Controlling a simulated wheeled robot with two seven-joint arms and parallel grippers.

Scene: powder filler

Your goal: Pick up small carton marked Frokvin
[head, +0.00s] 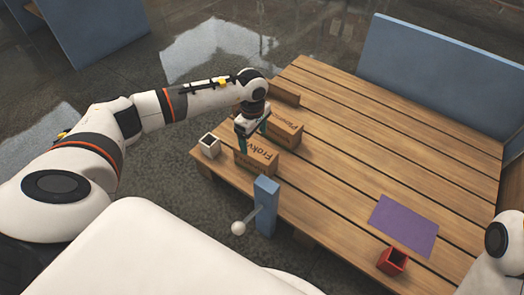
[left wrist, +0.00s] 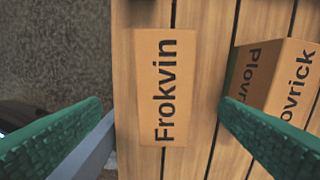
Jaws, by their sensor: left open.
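The small carton marked Frokvin (head: 257,159) is a brown box standing near the left edge of the wooden table. In the left wrist view the Frokvin carton (left wrist: 166,88) lies between and beyond my fingers, its black lettering running upward. My left gripper (head: 251,131) is open above the carton, with green fingers apart. In the left wrist view the gripper (left wrist: 160,125) shows a finger on each side, and I see no contact with the carton. My right gripper is not in view; only part of my right arm shows at the right edge.
A second carton marked Plovrick (left wrist: 288,82) stands close to the right of Frokvin; it shows in the head view too (head: 286,130). A white open box (head: 209,146), a blue post with a white ball (head: 265,205), a purple mat (head: 403,226) and a red box (head: 392,262) are nearby.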

